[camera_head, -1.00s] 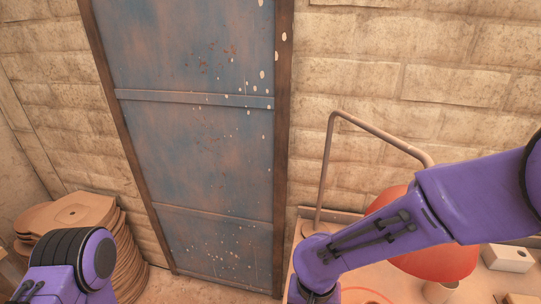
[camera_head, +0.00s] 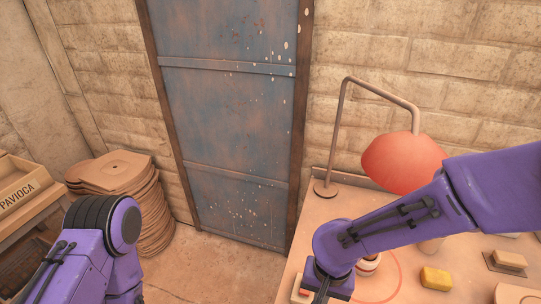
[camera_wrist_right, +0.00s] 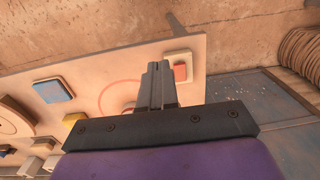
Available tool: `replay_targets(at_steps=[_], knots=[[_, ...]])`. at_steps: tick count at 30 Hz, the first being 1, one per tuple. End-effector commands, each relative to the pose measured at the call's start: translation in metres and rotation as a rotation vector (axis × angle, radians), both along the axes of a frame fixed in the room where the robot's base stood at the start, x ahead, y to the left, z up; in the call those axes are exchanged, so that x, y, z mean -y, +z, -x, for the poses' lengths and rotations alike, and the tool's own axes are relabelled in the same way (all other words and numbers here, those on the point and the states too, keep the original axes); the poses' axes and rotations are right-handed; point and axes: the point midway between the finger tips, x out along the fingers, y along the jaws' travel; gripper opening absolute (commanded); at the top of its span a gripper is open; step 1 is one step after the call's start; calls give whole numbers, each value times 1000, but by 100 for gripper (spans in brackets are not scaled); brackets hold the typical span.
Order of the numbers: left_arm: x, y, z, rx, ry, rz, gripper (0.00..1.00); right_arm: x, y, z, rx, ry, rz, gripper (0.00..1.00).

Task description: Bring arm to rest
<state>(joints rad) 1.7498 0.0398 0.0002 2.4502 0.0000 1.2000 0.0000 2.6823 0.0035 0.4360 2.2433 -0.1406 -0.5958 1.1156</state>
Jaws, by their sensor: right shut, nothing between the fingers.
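My right arm (camera_head: 400,215) comes in from the right in the head view, bent with its wrist pointing down over the near left part of the table (camera_head: 308,210). My right gripper (camera_wrist_right: 158,82) shows in the right wrist view, with its two fingers together and nothing between them. It appears above the table, apart from the objects there. My left arm (camera_head: 95,245) shows at the lower left of the head view as a purple link with a black ribbed joint. My left gripper is outside both views.
A red lamp (camera_head: 400,160) stands behind my right arm. The table bears a yellow block (camera_head: 436,278) and several other small pieces. A stack of brown sheets (camera_head: 125,195) and a lettered wooden crate (camera_head: 25,190) stand at left. A blue metal door (camera_head: 232,125) closes the back wall.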

Motion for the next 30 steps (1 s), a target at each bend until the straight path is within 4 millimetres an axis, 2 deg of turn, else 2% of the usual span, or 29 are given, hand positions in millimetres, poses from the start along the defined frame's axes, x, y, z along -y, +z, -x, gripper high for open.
replay_targets(at_steps=[10,17,20,23,24,27,30], knots=[[0,-17,-1,1,1,0,100,4,-69,11,2,-81,-121,0],[0,-36,0,0,0,0,100,19,-145,26,54,-176,-186,0],[0,-47,0,0,0,0,100,40,-190,40,104,-235,-170,0],[0,-63,-1,1,0,-1,100,79,-241,66,178,-291,-90,0],[0,-69,-1,1,0,-1,100,99,-259,79,211,-307,-36,0],[0,-79,-1,0,0,0,100,147,-286,112,281,-310,117,0],[0,-83,-1,0,0,0,100,180,-293,134,320,-292,233,0]])
